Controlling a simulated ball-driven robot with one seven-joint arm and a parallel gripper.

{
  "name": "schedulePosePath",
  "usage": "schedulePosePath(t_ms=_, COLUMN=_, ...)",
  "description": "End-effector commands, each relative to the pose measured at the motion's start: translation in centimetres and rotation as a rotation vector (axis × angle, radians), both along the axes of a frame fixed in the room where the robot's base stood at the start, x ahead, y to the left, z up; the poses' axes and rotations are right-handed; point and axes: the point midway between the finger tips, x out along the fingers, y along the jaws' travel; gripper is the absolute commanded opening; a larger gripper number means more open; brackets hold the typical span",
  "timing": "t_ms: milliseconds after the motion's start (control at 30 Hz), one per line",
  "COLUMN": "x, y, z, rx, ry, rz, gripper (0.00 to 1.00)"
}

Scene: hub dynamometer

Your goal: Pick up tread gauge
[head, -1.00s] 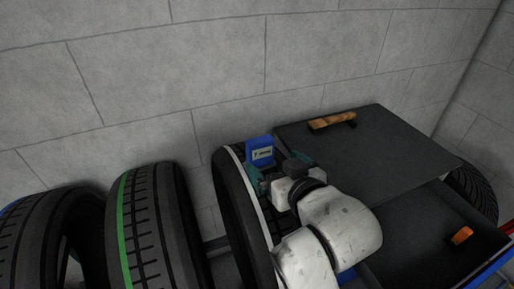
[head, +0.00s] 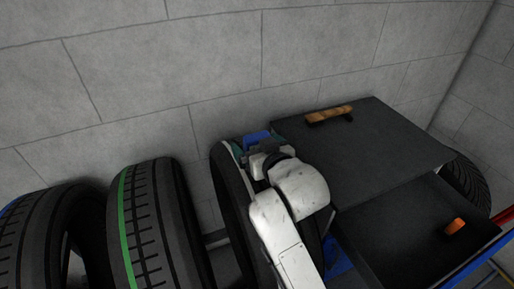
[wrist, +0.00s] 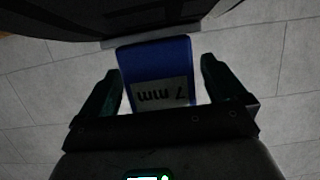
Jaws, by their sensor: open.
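The tread gauge (head: 257,137) is a blue block at the top of the white-edged tyre, partly hidden behind my gripper (head: 256,146) in the head view. In the wrist view the gauge (wrist: 154,58) shows a pale face marked "7 mm", upside down. My gripper (wrist: 158,78) is open there, with one dark green finger on each side of the gauge. Gaps show between both fingers and the gauge, so the fingers do not appear to touch it.
The white-edged tyre (head: 229,190) stands under the gauge. A green-striped tyre (head: 147,225) and another tyre (head: 45,240) stand to the left. A dark-topped surface (head: 375,150) at right holds a brown-handled tool (head: 330,114); a lower tray (head: 400,235) holds an orange item (head: 455,227).

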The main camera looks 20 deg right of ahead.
Motion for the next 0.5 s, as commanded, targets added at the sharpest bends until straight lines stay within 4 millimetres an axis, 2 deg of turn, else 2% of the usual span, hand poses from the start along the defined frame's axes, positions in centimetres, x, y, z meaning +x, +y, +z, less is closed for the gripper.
schedulePosePath(t_ms=67, x=-0.01, y=0.0, z=-0.01, rx=0.0, ry=0.0, rz=0.0, gripper=0.98)
schedulePosePath(t_ms=500, x=-0.04, y=0.03, z=-0.01, rx=0.0, ry=0.0, rz=0.0, gripper=0.56)
